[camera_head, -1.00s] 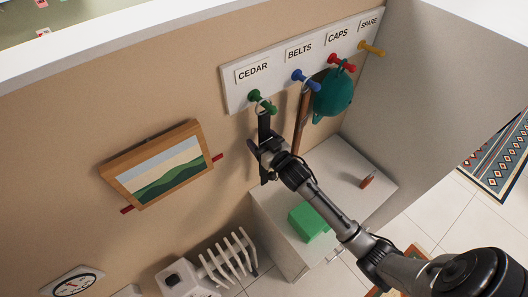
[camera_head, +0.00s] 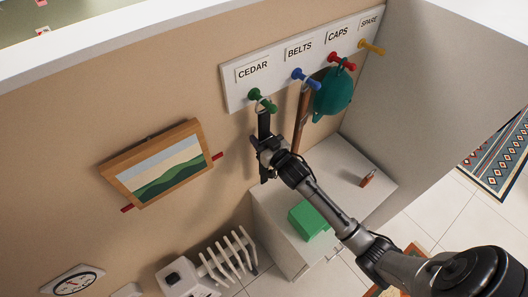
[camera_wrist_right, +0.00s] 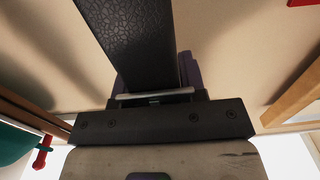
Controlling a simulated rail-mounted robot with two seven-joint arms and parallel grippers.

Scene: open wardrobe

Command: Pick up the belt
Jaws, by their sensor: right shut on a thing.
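A black belt (camera_head: 263,124) hangs by its ring from the green peg (camera_head: 262,99) under the CEDAR label. My right gripper (camera_head: 263,146) is shut on the black belt partway down its strap, below the peg. In the right wrist view the dark textured strap (camera_wrist_right: 130,40) runs up and away from between the fingers. A brown belt (camera_head: 302,120) hangs from the blue peg (camera_head: 305,78) under BELTS, to the right of my gripper. My left gripper is not in view.
A teal cap (camera_head: 333,93) hangs from the red peg (camera_head: 342,62); the yellow peg (camera_head: 371,47) is empty. A framed picture (camera_head: 158,164) hangs to the left. Below stands a white cabinet (camera_head: 335,180) with a green box (camera_head: 308,220) on top.

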